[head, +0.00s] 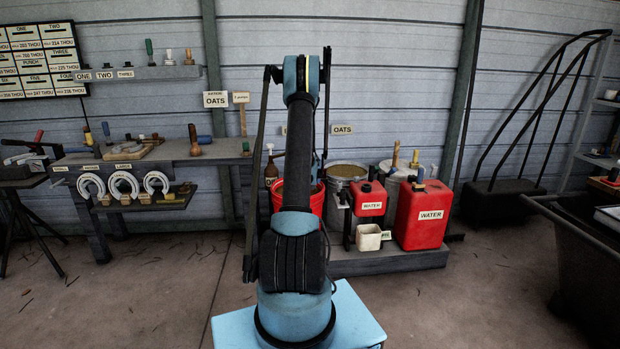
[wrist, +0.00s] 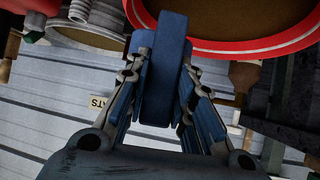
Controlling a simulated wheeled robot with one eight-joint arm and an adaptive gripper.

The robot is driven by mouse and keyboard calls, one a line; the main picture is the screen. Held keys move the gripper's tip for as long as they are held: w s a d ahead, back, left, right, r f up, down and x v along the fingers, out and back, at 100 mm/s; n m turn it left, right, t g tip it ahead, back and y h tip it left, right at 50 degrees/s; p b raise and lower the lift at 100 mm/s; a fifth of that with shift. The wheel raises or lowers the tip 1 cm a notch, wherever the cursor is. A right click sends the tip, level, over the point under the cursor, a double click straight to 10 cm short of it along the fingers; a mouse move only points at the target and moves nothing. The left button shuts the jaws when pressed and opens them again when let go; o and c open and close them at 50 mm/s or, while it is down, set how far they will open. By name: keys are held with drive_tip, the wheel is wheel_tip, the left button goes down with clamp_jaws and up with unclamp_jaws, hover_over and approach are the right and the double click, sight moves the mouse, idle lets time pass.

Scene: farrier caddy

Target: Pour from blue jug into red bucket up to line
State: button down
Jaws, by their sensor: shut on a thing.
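The red bucket (head: 314,198) stands on the low platform against the back wall, partly hidden behind my arm. In the wrist view its red rim (wrist: 265,45) curves across the top right, with a brown inside; I cannot tell a liquid level or a line there. My gripper (wrist: 167,62) is shut on a long blue part, which I take to be the handle of the blue jug (wrist: 163,95). This part overlaps the bucket's rim in the picture; I cannot tell the gap. The jug's body and spout do not show clearly. In the head view my arm hides the gripper and jug.
Right of the bucket stand a metal pail (head: 345,171), a small red water can (head: 370,201), a large red water can (head: 421,216) and a small white container (head: 368,238). A workbench with horseshoes (head: 123,184) is at left.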

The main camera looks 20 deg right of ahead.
drive_tip(key=shift+f, duration=1.3)
drive_tip(key=n+h, duration=0.1)
drive_tip(key=d+r+n+g+h, duration=0.1)
drive_tip(key=h, duration=0.1)
drive_tip(key=shift+s+d+r+n, duration=0.1)
drive_tip(key=shift+s+n, duration=0.2)
drive_tip(key=shift+s, duration=0.05)
drive_tip(key=shift+s+d+n+g+h, duration=0.1)
drive_tip(key=shift+d+n+g+h, duration=0.1)
drive_tip(key=shift+n+h, duration=0.4)
drive_tip(key=shift+s+d+n+g+h, duration=0.1)
drive_tip(key=shift+n+g+h, duration=0.1)
drive_tip(key=shift+n+h, duration=0.35)
drive_tip(key=shift+a, duration=0.1)
drive_tip(key=shift+f+n+h, duration=0.2)
drive_tip(key=shift+n+h, duration=0.35)
drive_tip(key=shift+h, duration=0.1)
drive_tip(key=shift+w+a+f+n+h, duration=0.1)
drive_tip(key=shift+f+n+h, duration=0.1)
drive_tip(key=shift+n+h, duration=0.35)
idle(0.5)
